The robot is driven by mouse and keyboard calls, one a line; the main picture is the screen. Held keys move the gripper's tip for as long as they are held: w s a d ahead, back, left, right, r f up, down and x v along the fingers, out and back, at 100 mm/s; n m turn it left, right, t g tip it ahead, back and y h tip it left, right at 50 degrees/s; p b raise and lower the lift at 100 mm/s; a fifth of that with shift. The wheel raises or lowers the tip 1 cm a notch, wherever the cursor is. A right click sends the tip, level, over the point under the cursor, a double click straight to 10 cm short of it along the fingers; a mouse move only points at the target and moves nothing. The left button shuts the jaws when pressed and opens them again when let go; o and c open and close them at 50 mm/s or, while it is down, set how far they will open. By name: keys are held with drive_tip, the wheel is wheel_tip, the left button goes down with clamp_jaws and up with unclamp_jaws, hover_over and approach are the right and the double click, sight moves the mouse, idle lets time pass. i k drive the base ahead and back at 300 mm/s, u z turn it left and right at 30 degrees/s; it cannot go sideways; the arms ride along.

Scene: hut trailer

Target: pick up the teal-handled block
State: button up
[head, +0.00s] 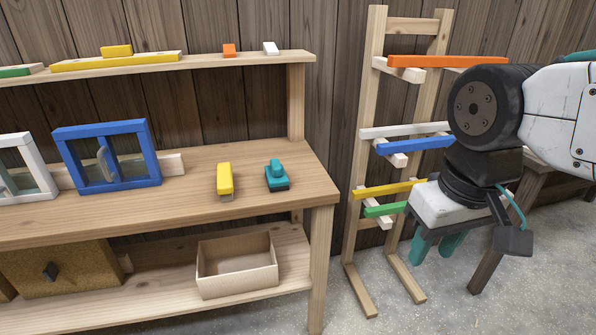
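The teal-handled block (277,177) sits on the wooden workbench top near its right end. It has a teal handle on top and a dark base. My gripper (436,248) hangs at the right, in front of the rack and well to the right of the block. Its two teal fingers point down with a gap between them, and nothing shows in that gap. The block is fully in view and nothing touches it.
A yellow block (225,179) stands just left of the teal one. A blue frame (108,156) stands farther left. A shelf (200,64) runs above the bench; an open box (237,265) sits below. A wooden rack (367,100) with coloured bars stands behind my arm.

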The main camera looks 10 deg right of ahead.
sight(277, 180)
drive_tip(key=z, duration=0.55)
drive_tip(key=i, duration=1.2)
drive_tip(key=u, duration=0.6)
